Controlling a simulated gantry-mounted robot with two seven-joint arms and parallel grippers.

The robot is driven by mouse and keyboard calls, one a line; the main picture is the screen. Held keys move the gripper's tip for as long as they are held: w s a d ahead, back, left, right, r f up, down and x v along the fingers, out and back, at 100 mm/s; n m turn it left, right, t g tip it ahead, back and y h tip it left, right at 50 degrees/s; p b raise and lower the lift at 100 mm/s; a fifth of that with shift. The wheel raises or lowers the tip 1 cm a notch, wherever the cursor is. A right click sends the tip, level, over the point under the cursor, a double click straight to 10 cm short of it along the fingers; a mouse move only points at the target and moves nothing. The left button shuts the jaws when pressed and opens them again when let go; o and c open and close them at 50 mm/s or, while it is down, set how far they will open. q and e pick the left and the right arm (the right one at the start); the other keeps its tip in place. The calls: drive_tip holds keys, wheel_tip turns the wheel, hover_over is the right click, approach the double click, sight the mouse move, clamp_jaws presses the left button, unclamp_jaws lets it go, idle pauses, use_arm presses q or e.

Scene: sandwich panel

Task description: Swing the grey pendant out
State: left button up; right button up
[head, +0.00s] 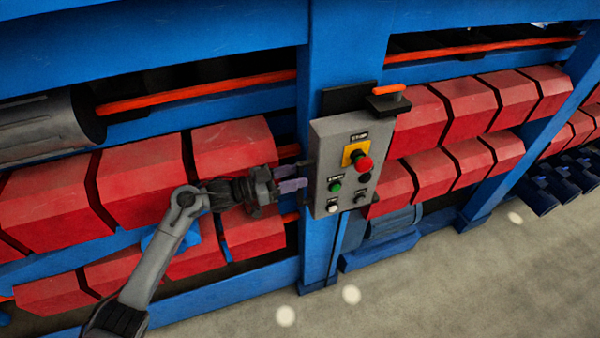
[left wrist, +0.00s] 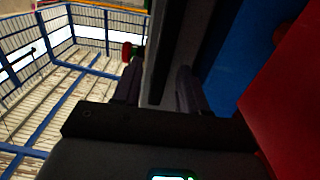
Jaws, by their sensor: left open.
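The grey pendant (head: 345,165) is a control box on the blue upright post, with a red stop button on a yellow square, a green button and several small knobs. Its face is toward the head camera. My left gripper (head: 297,178) is at its left edge, with the jaws open. In the left wrist view, the two dark fingers (left wrist: 158,88) stand apart with the pendant's grey side (left wrist: 160,55) between or just beyond them, and the red button (left wrist: 127,51) shows past the left finger. I cannot tell whether they touch. My right gripper is not in view.
An orange handle (head: 388,89) on a dark bracket sits at the pendant's upper right. The blue post (head: 345,40) stands behind it. Red blocks (head: 145,180) line the blue frame on both sides. The grey floor (head: 430,290) in front is clear.

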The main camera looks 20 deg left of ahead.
use_arm(q)
drive_tip(key=shift+x, duration=0.95)
drive_tip(key=shift+c, duration=0.4)
clamp_jaws()
